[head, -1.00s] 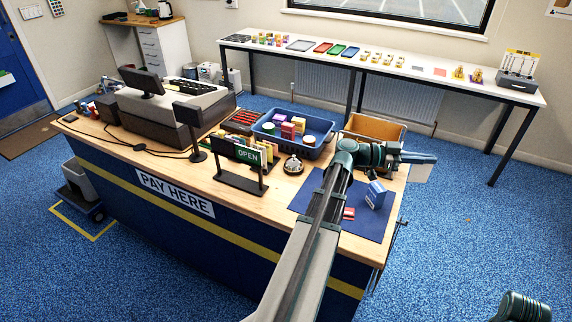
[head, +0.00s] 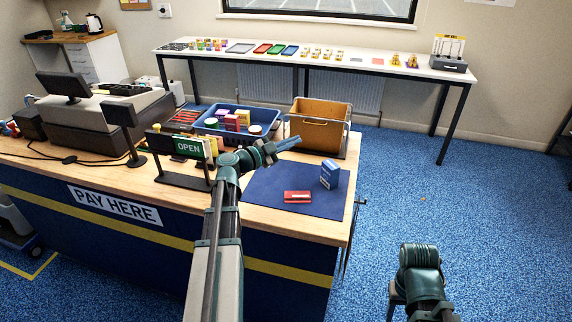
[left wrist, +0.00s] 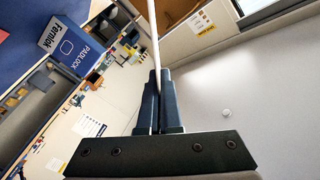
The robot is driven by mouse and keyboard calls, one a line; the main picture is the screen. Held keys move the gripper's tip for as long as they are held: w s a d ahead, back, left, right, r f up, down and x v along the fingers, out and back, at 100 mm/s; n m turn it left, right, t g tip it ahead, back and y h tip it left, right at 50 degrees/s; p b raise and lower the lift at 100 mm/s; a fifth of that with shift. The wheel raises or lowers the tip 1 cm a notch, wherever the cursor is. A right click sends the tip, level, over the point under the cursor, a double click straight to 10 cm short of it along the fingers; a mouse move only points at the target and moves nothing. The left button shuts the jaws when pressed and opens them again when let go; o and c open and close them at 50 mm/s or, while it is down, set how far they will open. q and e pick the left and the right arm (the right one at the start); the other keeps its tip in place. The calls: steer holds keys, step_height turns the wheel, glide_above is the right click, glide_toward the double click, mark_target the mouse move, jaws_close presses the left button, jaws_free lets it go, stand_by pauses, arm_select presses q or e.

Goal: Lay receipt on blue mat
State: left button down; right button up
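The blue mat (head: 262,198) lies on the right end of the counter. My left gripper (head: 286,145) is above and beyond the mat's back edge, pointing right. In the left wrist view its two fingers (left wrist: 159,100) are close together on a thin white strip, which looks like the receipt (left wrist: 153,35) seen edge-on. The receipt cannot be made out clearly in the head view. My right gripper is out of view; only part of my right arm shows at the lower right.
A blue padlock box (head: 329,175) stands on the mat's right side, and a red and white item (head: 297,197) lies near its middle. A wooden bin (head: 319,128), a blue basket (head: 211,121) and an OPEN sign (head: 188,147) stand around it. The mat's left part is clear.

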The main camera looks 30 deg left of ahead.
arm_select(q)
steer(key=f, duration=0.1)
steer(key=a+f+y+b, duration=0.1)
steer(key=f+m, duration=0.1)
steer(key=shift+w+a+t+b, duration=0.15)
steer(key=shift+a+t+b, duration=0.15)
steer(key=shift+a+f+y, duration=0.15)
steer(key=shift+a+y, duration=0.1)
steer(key=shift+y, duration=0.15)
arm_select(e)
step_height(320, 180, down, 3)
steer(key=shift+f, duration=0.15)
arm_select(q)
step_height(320, 180, down, 6)
steer(key=b, duration=0.6)
steer(key=shift+f, duration=0.15)
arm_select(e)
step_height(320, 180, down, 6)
arm_select(q)
steer(key=c, duration=1)
jaws_free()
steer(key=v, duration=1.3)
steer(key=shift+s+a, duration=0.15)
steer(key=shift+s, duration=0.2)
